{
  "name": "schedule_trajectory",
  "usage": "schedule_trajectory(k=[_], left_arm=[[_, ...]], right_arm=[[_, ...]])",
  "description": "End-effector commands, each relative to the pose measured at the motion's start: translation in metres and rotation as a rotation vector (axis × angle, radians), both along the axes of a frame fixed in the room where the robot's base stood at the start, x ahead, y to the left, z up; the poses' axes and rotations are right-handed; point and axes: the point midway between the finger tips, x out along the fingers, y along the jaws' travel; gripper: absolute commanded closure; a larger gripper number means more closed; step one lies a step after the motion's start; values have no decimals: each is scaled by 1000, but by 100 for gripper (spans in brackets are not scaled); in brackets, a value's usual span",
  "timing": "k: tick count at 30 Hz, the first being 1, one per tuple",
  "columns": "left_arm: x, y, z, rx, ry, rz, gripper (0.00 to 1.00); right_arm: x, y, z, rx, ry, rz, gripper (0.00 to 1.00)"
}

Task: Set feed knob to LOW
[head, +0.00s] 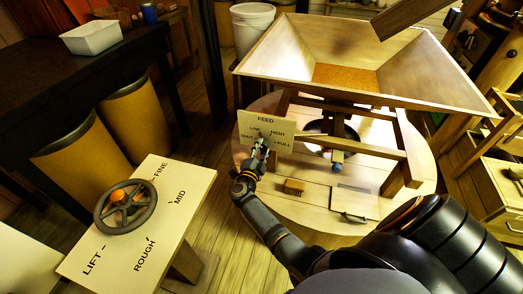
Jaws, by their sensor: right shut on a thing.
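The feed panel (287,126) is a pale board headed FEED, standing at the front left of the round millstone casing. Its marks read SHUT, LOW, HIGH and FULL around the middle. My right gripper (262,143) is at the centre of this panel and shut on the feed knob there. The gripper covers most of the knob, so I cannot tell which mark its pointer faces. My left gripper is not in view.
A wooden hopper (300,62) with orange grain stands above the round casing (420,160). At the left, a handwheel (145,205) sits on a board (185,195) marked LIFT, ROUGH, MID and FINE. A small wooden block (293,187) and a hatch (352,202) lie near my right arm.

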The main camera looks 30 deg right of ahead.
Motion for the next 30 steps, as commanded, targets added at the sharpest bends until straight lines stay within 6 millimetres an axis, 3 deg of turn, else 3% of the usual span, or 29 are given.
schedule_trajectory(k=[24, 25, 30], left_arm=[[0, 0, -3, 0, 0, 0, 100], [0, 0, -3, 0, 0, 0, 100], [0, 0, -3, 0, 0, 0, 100]], right_arm=[[0, 0, -1, 77, -89, 1, 93], [0, 0, -1, 77, -89, 1, 60], [0, 0, 0, 77, -89, 1, 38]])
